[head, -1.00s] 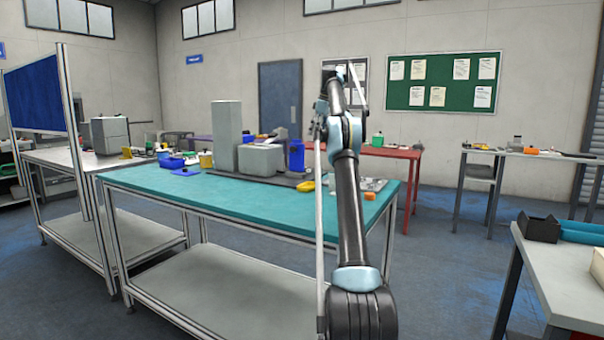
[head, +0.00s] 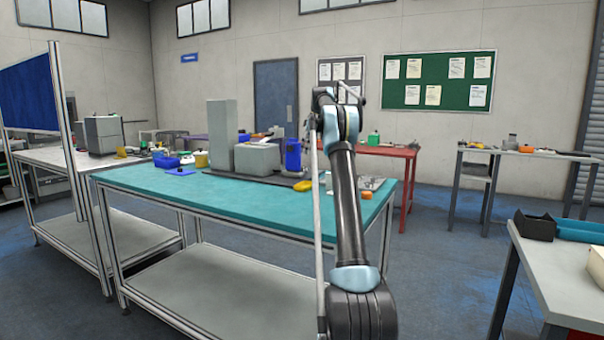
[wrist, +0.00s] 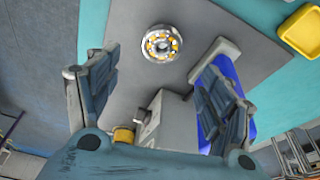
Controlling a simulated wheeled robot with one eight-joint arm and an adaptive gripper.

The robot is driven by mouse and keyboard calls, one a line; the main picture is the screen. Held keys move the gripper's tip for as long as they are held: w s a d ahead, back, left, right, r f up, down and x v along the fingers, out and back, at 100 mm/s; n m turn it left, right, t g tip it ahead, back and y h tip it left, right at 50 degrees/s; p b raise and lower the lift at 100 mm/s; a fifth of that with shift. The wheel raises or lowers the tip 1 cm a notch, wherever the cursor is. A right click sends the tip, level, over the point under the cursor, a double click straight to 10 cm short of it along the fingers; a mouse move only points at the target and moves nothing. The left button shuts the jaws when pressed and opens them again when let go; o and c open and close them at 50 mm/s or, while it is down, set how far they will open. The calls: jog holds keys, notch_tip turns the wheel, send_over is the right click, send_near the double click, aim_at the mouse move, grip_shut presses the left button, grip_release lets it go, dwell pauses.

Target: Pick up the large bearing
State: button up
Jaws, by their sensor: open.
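A round metal bearing (wrist: 162,43) with orange-yellow balls around its ring lies on a grey mat (wrist: 120,50) in the wrist view. It is the only bearing I can make out. My gripper (wrist: 155,73) is open and empty, its two fingers spread wide. The bearing shows beyond the gap between the fingertips, apart from them. In the head view the bearing cannot be made out, and my gripper is hidden behind my arm.
The teal table (head: 240,202) holds a tall grey block (head: 221,135), a grey box (head: 257,158), a blue container (head: 293,155) and a yellow tray (head: 302,185). In the wrist view the blue container (wrist: 228,75) stands close to the right finger. The table's front is clear.

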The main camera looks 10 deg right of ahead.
jog(key=shift+x, duration=4.4)
jog(key=shift+s+d+f, duration=0.1)
jog(key=shift+s+d, duration=0.05)
jog(key=shift+s, duration=0.05)
jog(key=c, duration=1.3)
